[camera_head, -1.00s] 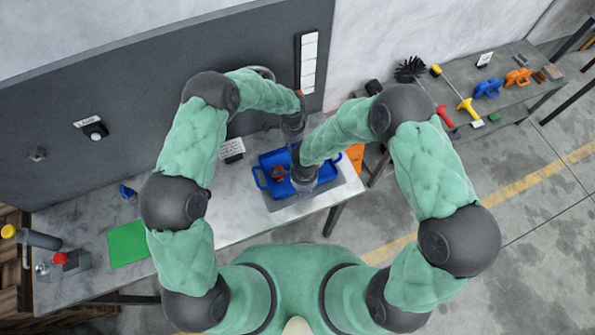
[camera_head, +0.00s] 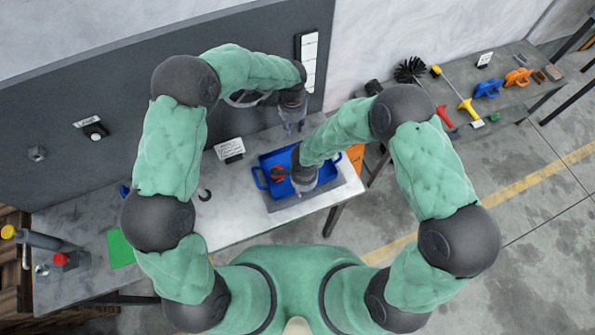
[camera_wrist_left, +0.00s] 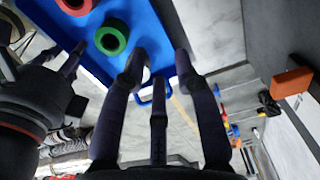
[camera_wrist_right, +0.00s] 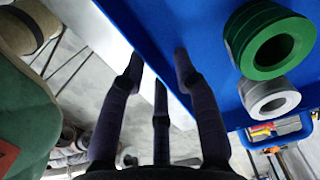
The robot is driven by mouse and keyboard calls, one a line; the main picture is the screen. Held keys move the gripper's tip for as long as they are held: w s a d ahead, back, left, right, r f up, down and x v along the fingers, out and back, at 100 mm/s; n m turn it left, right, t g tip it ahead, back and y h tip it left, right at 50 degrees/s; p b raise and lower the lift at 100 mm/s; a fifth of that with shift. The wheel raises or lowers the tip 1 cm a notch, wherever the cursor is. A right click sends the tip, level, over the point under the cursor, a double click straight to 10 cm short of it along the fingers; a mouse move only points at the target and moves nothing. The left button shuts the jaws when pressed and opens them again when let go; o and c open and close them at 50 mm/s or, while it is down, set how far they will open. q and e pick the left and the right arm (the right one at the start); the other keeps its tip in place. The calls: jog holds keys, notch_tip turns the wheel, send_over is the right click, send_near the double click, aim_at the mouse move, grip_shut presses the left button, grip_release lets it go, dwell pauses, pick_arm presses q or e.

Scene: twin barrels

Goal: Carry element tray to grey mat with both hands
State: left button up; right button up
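The blue element tray (camera_head: 272,160) rests over the grey mat (camera_head: 291,204), whose dark edge shows along its near side. The tray holds a red ring, a green ring and a grey ring; the green one shows in the left wrist view (camera_wrist_left: 112,37) and the grey one in the right wrist view (camera_wrist_right: 270,97). My left gripper (camera_head: 293,127) is open and empty behind the tray's far side. My right gripper (camera_head: 304,186) is open at the tray's near side, its fingers around the edge in the right wrist view; I cannot tell whether they touch it.
The pale workbench (camera_head: 235,215) runs left, with a green sheet (camera_head: 120,248) and a red-capped item (camera_head: 62,259). A small sign (camera_head: 229,148) stands left of the tray. The dark wall panel (camera_head: 130,70) rises behind. A tool shelf (camera_head: 530,80) is at the right.

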jog(key=shift+w+r, duration=0.1)
jog(key=shift+r, duration=0.5)
notch_tip(320, 180, up, 11)
jog(key=shift+f, duration=0.15)
dwell(0.3)
